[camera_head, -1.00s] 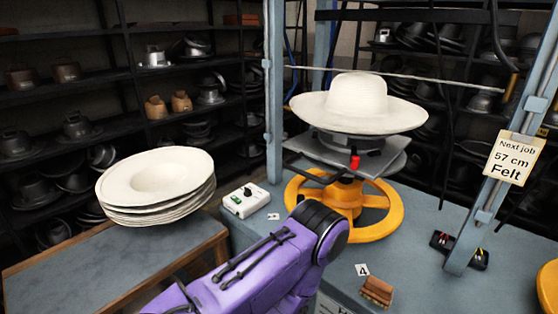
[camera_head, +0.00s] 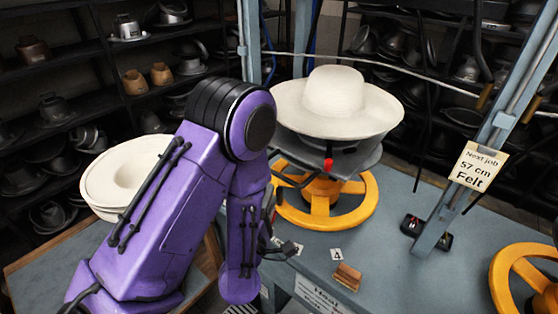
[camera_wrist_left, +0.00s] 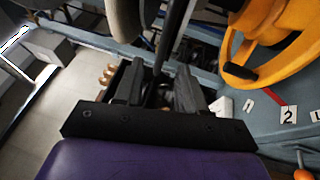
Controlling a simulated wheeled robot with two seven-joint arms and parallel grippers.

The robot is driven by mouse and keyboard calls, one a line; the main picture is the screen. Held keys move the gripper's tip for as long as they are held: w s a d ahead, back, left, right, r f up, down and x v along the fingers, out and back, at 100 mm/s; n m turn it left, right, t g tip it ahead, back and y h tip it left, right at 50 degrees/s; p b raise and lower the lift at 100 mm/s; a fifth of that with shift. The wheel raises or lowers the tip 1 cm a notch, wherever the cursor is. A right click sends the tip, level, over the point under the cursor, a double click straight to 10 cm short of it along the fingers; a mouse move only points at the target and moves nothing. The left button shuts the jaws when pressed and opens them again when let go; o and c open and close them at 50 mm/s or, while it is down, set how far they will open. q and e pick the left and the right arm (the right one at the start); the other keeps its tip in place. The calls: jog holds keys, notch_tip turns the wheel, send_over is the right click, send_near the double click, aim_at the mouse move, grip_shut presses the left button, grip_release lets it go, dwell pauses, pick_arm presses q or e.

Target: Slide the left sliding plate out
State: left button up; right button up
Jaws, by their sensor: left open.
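A grey sliding plate (camera_head: 362,163) shows beneath the brim of a white hat (camera_head: 345,92) on the press. My left arm and the brim hide the plate's left side, so I cannot tell left plate from right. A red knob (camera_head: 328,164) is at the plate's front edge. My left gripper (camera_head: 287,250) is open, low and in front of the press, below the plate. In the left wrist view its two dark fingers (camera_wrist_left: 158,88) stand apart, and a dark rod (camera_wrist_left: 177,35) shows beyond them; I cannot tell whether it lies between them. My right gripper is not seen.
A yellow handwheel (camera_head: 350,212) is under the plate, close to my left gripper; it also shows in the left wrist view (camera_wrist_left: 262,35). A brown block (camera_head: 346,277) lies on the blue table. White hats (camera_head: 120,175) are stacked at left. A blue post (camera_head: 470,165) stands at right.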

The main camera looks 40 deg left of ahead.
pick_arm(q)
jog(key=b+x, duration=0.5)
jog(key=x, duration=0.5)
jog(key=shift+f+b, duration=0.2)
jog(key=shift+b, duration=0.2)
grip_shut()
